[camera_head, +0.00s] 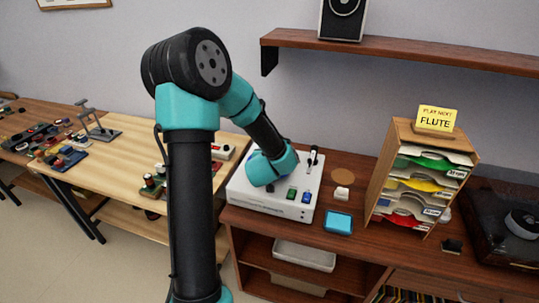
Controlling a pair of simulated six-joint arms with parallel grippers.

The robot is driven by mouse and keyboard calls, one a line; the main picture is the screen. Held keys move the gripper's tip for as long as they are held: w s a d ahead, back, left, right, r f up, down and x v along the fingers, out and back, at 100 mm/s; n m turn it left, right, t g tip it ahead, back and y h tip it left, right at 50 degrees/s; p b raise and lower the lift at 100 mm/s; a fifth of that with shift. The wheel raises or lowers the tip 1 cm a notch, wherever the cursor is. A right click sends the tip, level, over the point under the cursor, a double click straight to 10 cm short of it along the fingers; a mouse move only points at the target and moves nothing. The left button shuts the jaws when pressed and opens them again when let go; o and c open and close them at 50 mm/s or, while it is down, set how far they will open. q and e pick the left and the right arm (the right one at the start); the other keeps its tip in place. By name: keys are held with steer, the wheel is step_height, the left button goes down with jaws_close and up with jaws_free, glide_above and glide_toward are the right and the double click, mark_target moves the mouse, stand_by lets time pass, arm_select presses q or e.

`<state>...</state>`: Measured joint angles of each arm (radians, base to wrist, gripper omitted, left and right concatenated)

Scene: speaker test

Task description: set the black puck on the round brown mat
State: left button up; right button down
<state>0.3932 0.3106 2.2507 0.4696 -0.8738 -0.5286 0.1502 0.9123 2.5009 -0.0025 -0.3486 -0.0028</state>
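The round brown mat (343,175) lies flat on the brown cabinet top, right of the white device, and looks bare. A dark round piece (522,222) sits on the turntable at the far right edge; it may be the black puck, but I cannot be sure. A smaller dark block (452,246) lies left of the turntable. One of my arms rises from the bottom, left of centre, and bends down over the white device. No gripper fingers can be made out on it. My other arm does not show.
The white device (290,207) carries coloured knobs. A small white block (342,193) and a blue tray (338,222) lie near the mat. A sleeve rack (402,150) with a yellow "PLAY NEXT FLUTE" card stands between mat and turntable (485,215). A shelf (400,50) hangs above.

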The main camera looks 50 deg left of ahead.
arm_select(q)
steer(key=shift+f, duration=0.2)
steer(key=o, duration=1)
